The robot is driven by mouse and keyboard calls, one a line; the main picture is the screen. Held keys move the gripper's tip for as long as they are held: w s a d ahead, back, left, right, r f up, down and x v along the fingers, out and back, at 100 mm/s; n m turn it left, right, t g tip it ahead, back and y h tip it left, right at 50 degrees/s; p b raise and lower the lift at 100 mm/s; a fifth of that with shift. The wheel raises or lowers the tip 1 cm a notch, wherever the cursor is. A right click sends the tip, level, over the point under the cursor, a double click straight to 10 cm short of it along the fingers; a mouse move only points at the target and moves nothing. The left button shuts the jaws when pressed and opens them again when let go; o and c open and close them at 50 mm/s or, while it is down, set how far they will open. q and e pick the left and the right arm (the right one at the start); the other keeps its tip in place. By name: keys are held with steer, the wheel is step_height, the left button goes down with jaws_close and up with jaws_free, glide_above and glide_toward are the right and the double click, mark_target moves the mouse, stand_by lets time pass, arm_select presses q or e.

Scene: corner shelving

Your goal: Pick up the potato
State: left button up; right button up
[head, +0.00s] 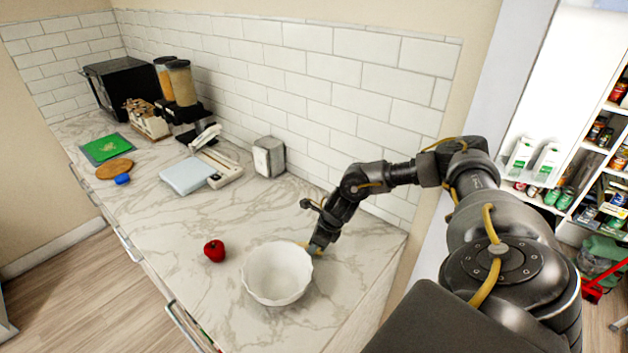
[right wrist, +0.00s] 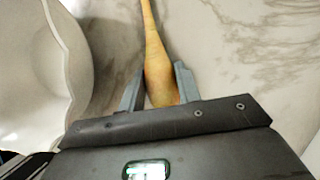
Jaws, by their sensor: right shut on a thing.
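The potato (right wrist: 158,70) is a long yellow-orange thing with a narrow tapering end in the right wrist view. My right gripper (right wrist: 157,72) is shut on its thicker end, one finger on each side. In the head view the gripper (head: 314,248) is low at the counter, just right of and behind the white bowl. Only a small orange bit of the potato (head: 304,246) shows there; the bowl and gripper hide the rest. I cannot tell if it still touches the counter. My left gripper is in neither view.
The white fluted bowl (head: 276,275) stands close to the left of the gripper. A red apple-like fruit (head: 214,250) lies left of the bowl. A metal napkin holder (head: 269,157) stands by the tiled wall. The marble counter (head: 180,235) is clear at front left. Stocked shelves (head: 603,150) are at right.

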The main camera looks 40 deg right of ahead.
steer(key=shift+f, duration=0.15)
steer(key=o, duration=1)
steer(key=shift+r, duration=0.35)
steer(key=shift+b+v, duration=1.2)
steer(key=shift+v, duration=4.6)
